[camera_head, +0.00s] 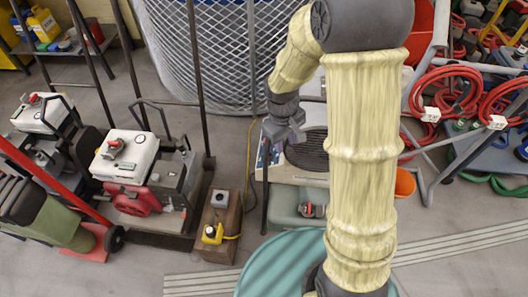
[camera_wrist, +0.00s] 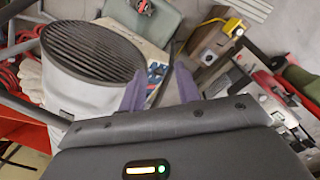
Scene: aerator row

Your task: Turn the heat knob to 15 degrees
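A pale appliance with a round dark slatted top (camera_head: 308,150) stands on the floor in the middle of the head view. Its slatted top (camera_wrist: 93,50) fills the upper left of the wrist view. Beside it is a light front panel with blue and dark marks (camera_wrist: 157,71); it also shows in the head view (camera_head: 271,153). The heat knob cannot be told apart on this panel. My gripper (camera_head: 286,138) hangs above the panel side of the appliance. In the wrist view its two purple fingers (camera_wrist: 160,85) stand apart with nothing between them, so it is open.
A grey-green box with a small red part (camera_head: 312,210) sits in front of the appliance. A wooden block with a yellow switch (camera_head: 212,233) stands to its left. Black uprights, red-and-white machines (camera_head: 130,160) and red hoses (camera_head: 450,90) crowd both sides. Some floor is bare at front.

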